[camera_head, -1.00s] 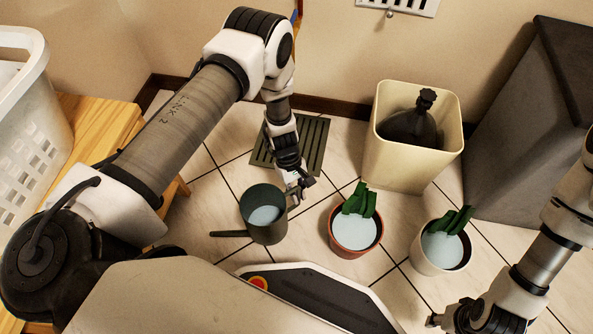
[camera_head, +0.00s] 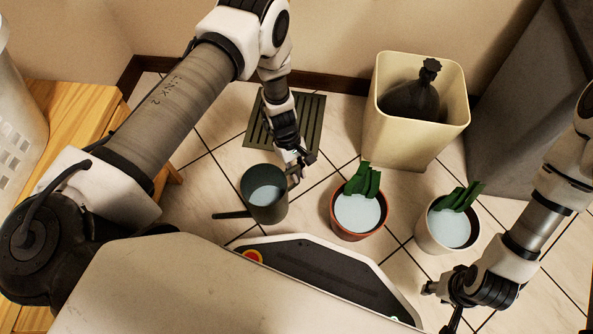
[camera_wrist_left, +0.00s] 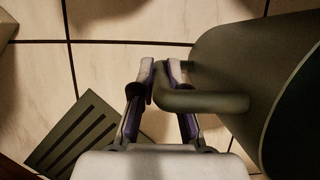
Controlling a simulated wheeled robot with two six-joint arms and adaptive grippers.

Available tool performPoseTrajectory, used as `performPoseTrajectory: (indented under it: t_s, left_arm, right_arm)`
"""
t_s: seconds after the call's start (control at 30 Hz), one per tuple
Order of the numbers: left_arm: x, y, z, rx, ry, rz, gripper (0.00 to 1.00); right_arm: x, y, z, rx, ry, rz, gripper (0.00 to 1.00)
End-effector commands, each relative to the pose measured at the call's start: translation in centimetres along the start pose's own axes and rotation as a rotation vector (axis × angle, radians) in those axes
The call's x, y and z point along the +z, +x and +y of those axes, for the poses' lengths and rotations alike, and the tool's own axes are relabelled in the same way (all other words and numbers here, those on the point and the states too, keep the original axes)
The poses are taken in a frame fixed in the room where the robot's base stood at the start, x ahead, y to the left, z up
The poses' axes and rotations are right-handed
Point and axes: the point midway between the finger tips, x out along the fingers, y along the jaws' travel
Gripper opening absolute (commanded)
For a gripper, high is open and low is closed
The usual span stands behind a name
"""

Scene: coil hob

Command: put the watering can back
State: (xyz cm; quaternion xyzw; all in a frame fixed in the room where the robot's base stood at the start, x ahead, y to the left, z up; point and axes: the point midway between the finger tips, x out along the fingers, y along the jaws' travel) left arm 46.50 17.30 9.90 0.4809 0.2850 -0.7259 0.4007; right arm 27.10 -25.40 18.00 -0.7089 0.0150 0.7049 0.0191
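The watering can (camera_head: 266,204) is dark grey-green, with pale water-like contents and a spout pointing left. In the head view it is nearly upright, left of the potted plants; I cannot tell whether it touches the floor. My left gripper (camera_head: 297,170) is at its right side. In the left wrist view, the gripper's fingers (camera_wrist_left: 161,72) close around the can's bent handle, with the can body (camera_wrist_left: 255,75) at the right. My right gripper (camera_head: 438,306) is at the lower right, with its fingers apart and empty.
A dark slatted grate (camera_head: 312,115) lies on the tiles behind the can. A terracotta pot (camera_head: 352,234) and a white pot (camera_head: 432,241) stand to the right. A cream bin (camera_head: 405,145) holds a dark bag. A wooden bench (camera_head: 75,120) is at the left.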

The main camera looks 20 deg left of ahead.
Motion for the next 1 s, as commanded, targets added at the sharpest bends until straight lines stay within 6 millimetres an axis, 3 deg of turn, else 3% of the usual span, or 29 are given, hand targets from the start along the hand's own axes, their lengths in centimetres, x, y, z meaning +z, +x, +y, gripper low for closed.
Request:
performPoseTrajectory:
  t_s: [0.03,0.07,0.37,0.47,0.8,1.0]
  left_arm:
    - [0.0,0.0,0.0,0.0,0.0,0.0,0.28]
    - [0.0,0.0,0.0,0.0,0.0,0.0,0.38]
    - [0.0,-0.1,0.0,0.0,0.0,0.0,0.39]
    - [0.2,-1.0,0.0,0.001,0.0,0.001,0.39]
    - [0.3,-9.4,0.0,0.002,-0.001,0.001,0.39]
    - [0.2,-12.1,-0.1,0.0,0.0,0.0,0.39]
  right_arm:
    - [0.0,0.0,0.0,0.0,0.0,0.0,0.4]
    - [0.0,0.0,0.0,0.0,0.0,0.0,0.4]
    - [0.0,-0.1,0.0,0.0,0.0,0.0,0.4]
    - [0.0,-0.6,0.0,0.0,-0.001,-0.001,0.4]
    - [0.2,-4.7,-0.1,-0.001,-0.008,-0.006,0.4]
    - [0.2,-5.7,-0.1,-0.001,-0.009,-0.007,0.4]
